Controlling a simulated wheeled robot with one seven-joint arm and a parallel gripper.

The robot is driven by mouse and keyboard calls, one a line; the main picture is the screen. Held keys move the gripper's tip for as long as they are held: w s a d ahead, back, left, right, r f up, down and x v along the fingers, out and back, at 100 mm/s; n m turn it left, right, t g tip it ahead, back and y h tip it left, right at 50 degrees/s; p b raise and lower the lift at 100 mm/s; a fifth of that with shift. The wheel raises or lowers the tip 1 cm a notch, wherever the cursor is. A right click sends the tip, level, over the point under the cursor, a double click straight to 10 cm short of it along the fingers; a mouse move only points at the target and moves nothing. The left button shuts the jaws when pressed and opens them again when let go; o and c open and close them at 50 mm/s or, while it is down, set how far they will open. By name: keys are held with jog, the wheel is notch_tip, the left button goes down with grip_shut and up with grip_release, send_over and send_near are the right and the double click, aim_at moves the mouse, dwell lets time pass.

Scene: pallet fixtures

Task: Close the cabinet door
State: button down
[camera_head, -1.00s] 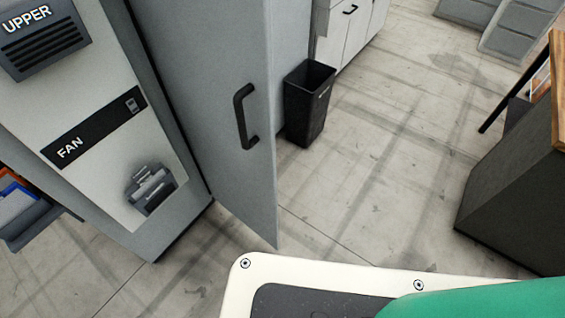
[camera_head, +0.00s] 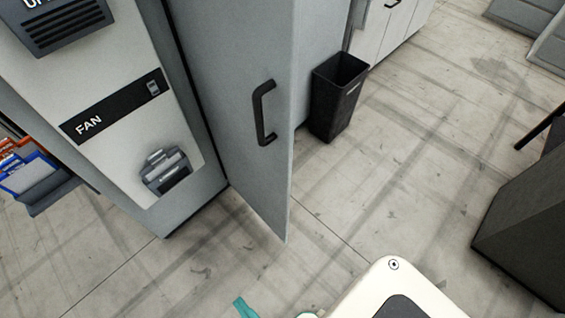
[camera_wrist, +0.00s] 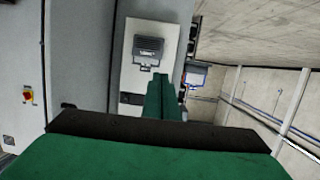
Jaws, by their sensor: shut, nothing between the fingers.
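The grey cabinet door (camera_head: 225,125) stands open in the head view, with a black handle (camera_head: 264,113) on the face toward me. It hangs to the right of the cabinet's pale inner panel (camera_head: 105,85), which bears a FAN label. That panel also shows in the wrist view (camera_wrist: 133,82), beyond my gripper. My gripper (camera_wrist: 160,80) has its green fingers together and empty, pointing toward the cabinet. A small teal piece, probably of my gripper, shows at the bottom edge of the head view, apart from the door. Which grey surface is the door in the wrist view I cannot tell.
A black bin (camera_head: 338,97) stands on the floor right of the door. A dark box-like unit (camera_head: 525,215) is at the right. A holder with blue and orange items (camera_head: 30,175) is left of the cabinet. Floor in front of the door is clear.

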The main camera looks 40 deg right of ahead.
jog(key=w+f+g, duration=0.2)
jog(key=w+f, duration=0.2)
jog(key=f, duration=0.5)
jog(key=m+g+h, duration=1.3)
jog(key=m+h, duration=0.5)
send_near(273, 159)
jog(key=d, duration=0.5)
jog(key=shift+s+d, duration=0.2)
jog(key=shift+d, duration=0.55)
jog(key=shift+w+d, duration=0.1)
